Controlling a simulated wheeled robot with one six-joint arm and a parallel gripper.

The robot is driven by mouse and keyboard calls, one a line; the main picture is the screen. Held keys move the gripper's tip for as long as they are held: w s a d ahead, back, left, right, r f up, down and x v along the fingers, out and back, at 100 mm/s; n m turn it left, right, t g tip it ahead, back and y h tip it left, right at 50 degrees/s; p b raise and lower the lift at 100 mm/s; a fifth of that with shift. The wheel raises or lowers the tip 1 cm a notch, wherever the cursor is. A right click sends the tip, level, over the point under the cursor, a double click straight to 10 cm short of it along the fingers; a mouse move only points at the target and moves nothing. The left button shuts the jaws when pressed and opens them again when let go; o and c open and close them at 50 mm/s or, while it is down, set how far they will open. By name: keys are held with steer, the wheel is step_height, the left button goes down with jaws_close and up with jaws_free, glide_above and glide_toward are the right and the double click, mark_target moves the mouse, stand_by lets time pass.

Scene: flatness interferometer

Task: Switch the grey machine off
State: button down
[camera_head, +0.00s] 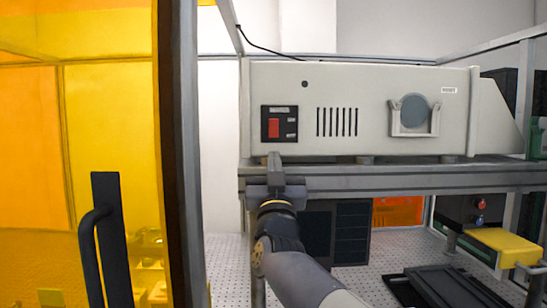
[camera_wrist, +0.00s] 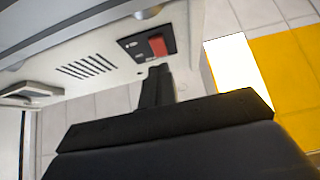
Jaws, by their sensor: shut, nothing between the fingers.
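The grey machine (camera_head: 370,88) is a long light-grey box on a metal shelf. Its front has a black switch panel with a red rocker switch (camera_head: 274,128) at the left end. The red switch also shows in the wrist view (camera_wrist: 157,46), on the dark panel. My gripper (camera_head: 274,156) is shut and empty, its fingers pointing up just below the switch panel. In the wrist view the shut fingers (camera_wrist: 157,72) end close below the red switch; I cannot tell whether they touch the machine. The rocker's on or off position is too small to tell.
The metal shelf edge (camera_head: 400,178) runs just under the machine, close to my gripper. A dark post (camera_head: 178,150) and a yellow panel with a black handle (camera_head: 100,230) stand at the left. A yellow block (camera_head: 505,245) and black trays (camera_head: 445,287) lie at the lower right.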

steer(key=b+v, duration=0.1)
steer(key=v, duration=0.2)
steer(key=shift+s+f, duration=0.25)
steer(key=shift+s, duration=0.05)
steer(key=w+r+p, duration=0.3)
steer(key=r+p, duration=0.3)
steer(key=r, duration=0.2)
steer(key=b+v, duration=0.3)
steer(key=v, duration=0.5)
steer(key=shift+g+b, duration=0.4)
steer(key=shift+w, duration=0.1)
